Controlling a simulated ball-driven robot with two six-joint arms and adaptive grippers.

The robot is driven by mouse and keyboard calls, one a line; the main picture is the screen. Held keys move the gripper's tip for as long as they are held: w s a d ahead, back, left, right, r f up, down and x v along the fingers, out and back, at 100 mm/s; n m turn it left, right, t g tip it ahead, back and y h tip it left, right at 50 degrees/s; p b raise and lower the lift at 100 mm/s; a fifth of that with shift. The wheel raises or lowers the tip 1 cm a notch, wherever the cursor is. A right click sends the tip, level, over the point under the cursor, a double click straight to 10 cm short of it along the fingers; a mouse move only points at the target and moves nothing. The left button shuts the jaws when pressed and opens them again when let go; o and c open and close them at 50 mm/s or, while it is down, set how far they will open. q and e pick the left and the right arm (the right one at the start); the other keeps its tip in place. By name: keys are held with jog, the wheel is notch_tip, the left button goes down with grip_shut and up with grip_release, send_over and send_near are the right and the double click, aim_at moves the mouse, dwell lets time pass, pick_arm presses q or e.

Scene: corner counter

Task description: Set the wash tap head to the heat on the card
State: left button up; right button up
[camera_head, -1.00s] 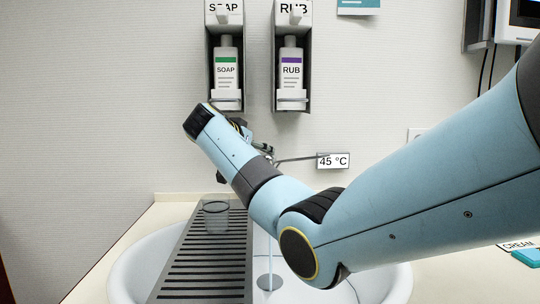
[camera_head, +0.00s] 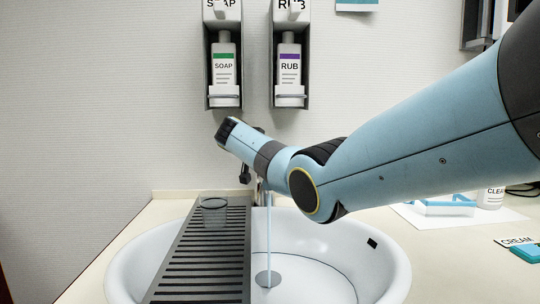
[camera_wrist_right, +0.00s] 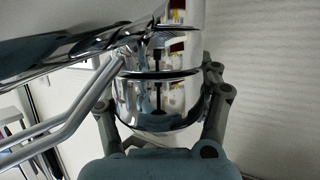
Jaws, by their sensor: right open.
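The chrome tap head (camera_wrist_right: 160,100) fills the middle of the right wrist view, a shiny cylinder with dark ring grooves. My right gripper (camera_wrist_right: 163,105) is open, with one finger on each side of the tap head; I cannot tell if either finger touches it. In the head view only dark parts of my right gripper (camera_head: 246,172) show below my wrist, and my arm hides most of the tap. A thin water stream (camera_head: 269,235) runs down into the basin. The heat card is hidden now; it read 45 °C in the earlier head view. My left gripper is not in view.
A slatted grey rack (camera_head: 205,262) with a clear glass (camera_head: 214,213) lies across the left of the white basin (camera_head: 385,262). Soap (camera_head: 224,70) and rub (camera_head: 290,70) bottles hang on the wall above. A CREAM label (camera_head: 515,241) is at the right.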

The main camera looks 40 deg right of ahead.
jog(key=c, duration=1.3)
jog(key=shift+f, duration=0.1)
grip_shut()
jog(key=shift+f, duration=0.15)
